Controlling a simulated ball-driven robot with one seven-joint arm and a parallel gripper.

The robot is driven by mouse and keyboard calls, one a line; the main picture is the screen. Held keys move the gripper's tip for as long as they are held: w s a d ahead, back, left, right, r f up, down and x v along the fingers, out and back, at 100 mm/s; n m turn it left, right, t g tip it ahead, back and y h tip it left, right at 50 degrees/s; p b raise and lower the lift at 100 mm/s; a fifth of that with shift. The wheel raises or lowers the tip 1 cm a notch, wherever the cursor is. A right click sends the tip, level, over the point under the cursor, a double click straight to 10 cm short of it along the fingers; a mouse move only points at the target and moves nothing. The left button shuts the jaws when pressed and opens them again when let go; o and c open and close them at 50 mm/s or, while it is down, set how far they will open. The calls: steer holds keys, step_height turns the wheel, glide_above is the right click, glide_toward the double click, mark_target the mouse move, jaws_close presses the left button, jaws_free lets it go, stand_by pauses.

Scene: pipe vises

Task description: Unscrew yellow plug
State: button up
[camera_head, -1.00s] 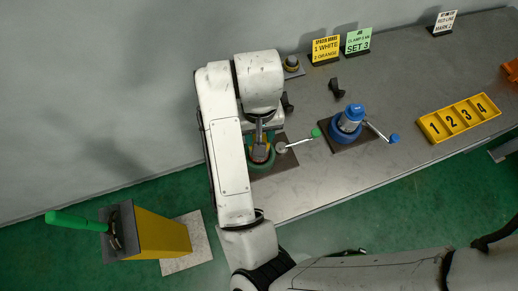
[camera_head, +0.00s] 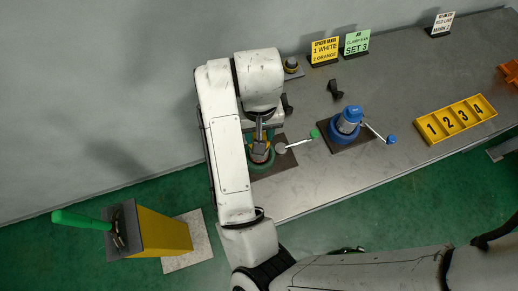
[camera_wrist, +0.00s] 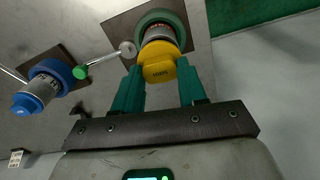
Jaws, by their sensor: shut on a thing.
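The yellow plug (camera_wrist: 158,68) sits in the green-collared vise (camera_wrist: 161,21) and shows clearly in the wrist view, with small lettering on its face. My gripper (camera_wrist: 158,84) is shut on the yellow plug, with one green finger on each side of it. A dark red and grey band shows between the plug and the green collar. In the head view my arm partly covers the green vise (camera_head: 262,163) and the plug. The vise has a lever with a green knob (camera_head: 314,134), which also shows in the wrist view (camera_wrist: 80,72).
A blue vise (camera_head: 343,130) with a blue-capped pipe and a lever stands to the right. A yellow numbered tray (camera_head: 456,118) lies further right. Signs, including a green one (camera_head: 358,41), stand at the back.

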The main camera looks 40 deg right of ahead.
steer(key=shift+r+p, duration=1.5)
steer(key=shift+r, duration=0.2)
